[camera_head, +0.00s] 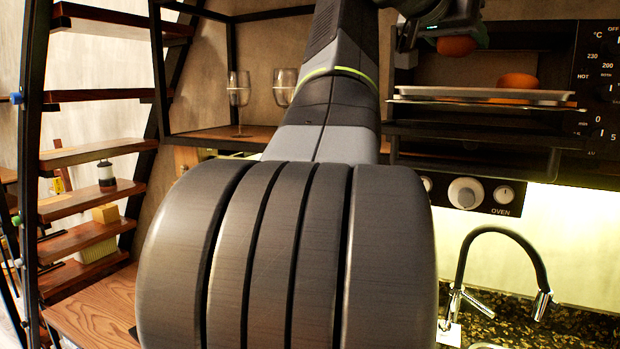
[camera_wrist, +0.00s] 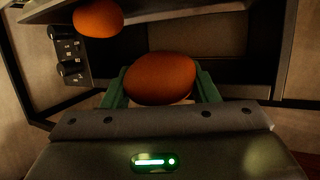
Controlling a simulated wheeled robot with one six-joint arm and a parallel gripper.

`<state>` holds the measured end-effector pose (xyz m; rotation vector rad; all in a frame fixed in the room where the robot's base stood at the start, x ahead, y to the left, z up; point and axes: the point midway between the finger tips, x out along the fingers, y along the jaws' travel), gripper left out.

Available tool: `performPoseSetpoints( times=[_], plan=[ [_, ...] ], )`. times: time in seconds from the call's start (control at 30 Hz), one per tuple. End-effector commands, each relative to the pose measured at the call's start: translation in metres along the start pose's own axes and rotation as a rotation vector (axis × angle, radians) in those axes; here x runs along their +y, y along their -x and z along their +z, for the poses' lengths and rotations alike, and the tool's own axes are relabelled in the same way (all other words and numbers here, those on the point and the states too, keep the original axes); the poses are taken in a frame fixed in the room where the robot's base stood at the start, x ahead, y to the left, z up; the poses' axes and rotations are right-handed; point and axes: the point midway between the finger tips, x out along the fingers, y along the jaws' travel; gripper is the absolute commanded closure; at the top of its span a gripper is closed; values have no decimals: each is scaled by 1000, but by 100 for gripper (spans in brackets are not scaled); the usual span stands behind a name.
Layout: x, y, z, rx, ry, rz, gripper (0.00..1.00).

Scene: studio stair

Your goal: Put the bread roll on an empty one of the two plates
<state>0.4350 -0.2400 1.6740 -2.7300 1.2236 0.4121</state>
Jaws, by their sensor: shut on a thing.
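My gripper (camera_head: 456,36) is at the top of the head view, in front of the oven. It is shut on a rounded orange-brown bread roll (camera_head: 458,46). In the wrist view the held roll (camera_wrist: 160,78) sits between the green fingers, touched on both sides. A second, similar orange-brown round thing (camera_head: 517,81) rests on a thin pale tray or plate (camera_head: 440,91) at the oven; it also shows at the upper left of the wrist view (camera_wrist: 98,19). The held roll is above and left of it in the head view. I cannot make out two separate plates.
The oven's knob panel (camera_head: 466,192) is below the opening. A black curved tap (camera_head: 500,232) stands over the sink at lower right. Two glasses (camera_head: 239,92) stand on the wooden shelf (camera_head: 205,136) left of my arm. Wooden stairs (camera_head: 95,152) are at far left.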

Motion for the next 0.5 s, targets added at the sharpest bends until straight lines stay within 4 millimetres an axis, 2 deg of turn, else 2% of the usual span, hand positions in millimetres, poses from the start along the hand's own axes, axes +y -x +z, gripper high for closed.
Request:
performPoseSetpoints(
  times=[0.2, 0.5],
  plan=[
    [-36, -28, -9, -2, 3, -1, 69],
    [-32, -38, 32, -2, 0, 1, 69]
  ],
)
